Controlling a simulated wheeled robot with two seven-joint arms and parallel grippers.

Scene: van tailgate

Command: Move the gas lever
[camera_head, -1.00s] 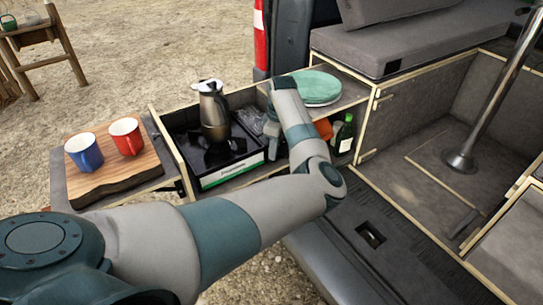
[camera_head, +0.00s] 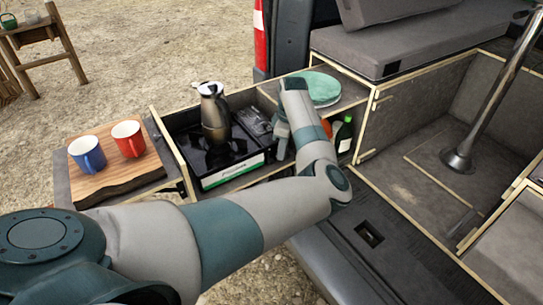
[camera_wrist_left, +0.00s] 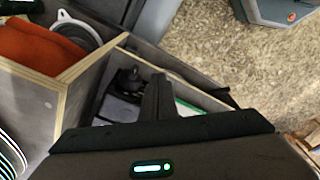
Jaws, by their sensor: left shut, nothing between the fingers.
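The black camping stove (camera_head: 208,162) sits in the pulled-out drawer, with a green and white label on its front. A steel coffee pot (camera_head: 213,110) stands upright on it. My left gripper (camera_head: 281,140) is at the right end of the stove, partly covered by my own arm. In the left wrist view its fingers (camera_wrist_left: 157,90) are shut and empty, pointing into the drawer. A dark knob-like part (camera_wrist_left: 128,80) shows just left of the fingers; I cannot tell whether it is the gas lever, or whether the fingers touch it. My right gripper is not in view.
A wooden board (camera_head: 117,178) with a blue mug (camera_head: 87,153) and a red mug (camera_head: 128,138) lies left of the drawer. Wooden drawer walls (camera_wrist_left: 72,97) stand close around the gripper.

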